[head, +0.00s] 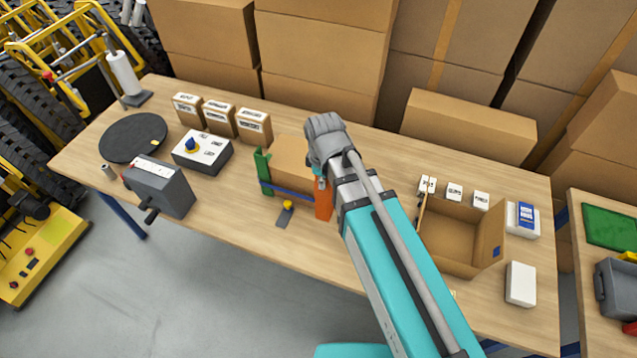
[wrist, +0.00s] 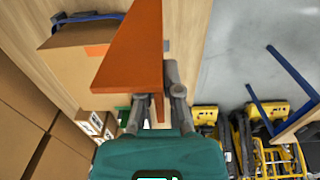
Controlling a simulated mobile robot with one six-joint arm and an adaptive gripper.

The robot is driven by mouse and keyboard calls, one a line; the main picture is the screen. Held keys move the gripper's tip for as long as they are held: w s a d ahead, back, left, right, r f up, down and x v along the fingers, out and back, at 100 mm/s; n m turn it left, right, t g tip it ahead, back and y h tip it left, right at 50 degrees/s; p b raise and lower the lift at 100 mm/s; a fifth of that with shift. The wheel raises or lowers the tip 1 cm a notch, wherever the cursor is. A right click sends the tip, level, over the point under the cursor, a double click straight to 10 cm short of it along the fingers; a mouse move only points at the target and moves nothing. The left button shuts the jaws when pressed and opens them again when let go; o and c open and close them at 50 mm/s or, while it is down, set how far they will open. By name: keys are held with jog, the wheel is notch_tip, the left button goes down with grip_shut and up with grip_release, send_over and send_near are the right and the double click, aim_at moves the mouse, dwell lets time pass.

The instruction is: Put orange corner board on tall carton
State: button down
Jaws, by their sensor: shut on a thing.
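The orange corner board (head: 323,203) is upright at the right front of the tall carton (head: 288,152) in the head view. In the wrist view the board (wrist: 137,50) is large and close, between the fingers of my gripper (wrist: 158,95), which is shut on it. The carton (wrist: 72,72) lies just behind it there; I cannot tell whether board and carton touch. A green corner board (head: 263,172) stands at the carton's left front corner. A blue strap (head: 290,191) runs across the carton's front. My wrist hides the carton's right side and the fingertips in the head view.
A grey tool with a yellow knob (head: 286,210) lies in front of the carton. A white-topped control box (head: 203,150) and small cartons (head: 220,117) stand left. An open box (head: 447,238) stands right. Large cartons back the table.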

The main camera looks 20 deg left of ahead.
jog(key=w+a+f+b, duration=0.4)
jog(key=w+f+b, duration=0.2)
jog(key=w+f, duration=0.1)
jog(key=shift+w+a+f+b, duration=0.2)
jog(key=shift+w+b, duration=0.2)
jog(key=shift+w, duration=0.35)
jog(key=shift+w+a+f+b, duration=0.1)
jog(key=shift+w+f+b, duration=0.05)
jog(key=shift+f+b, duration=0.85)
jog(key=shift+w+f+b, duration=0.15)
jog(key=shift+f+b, duration=0.85)
jog(key=shift+f, duration=0.1)
jog(key=c, duration=0.8)
grip_release()
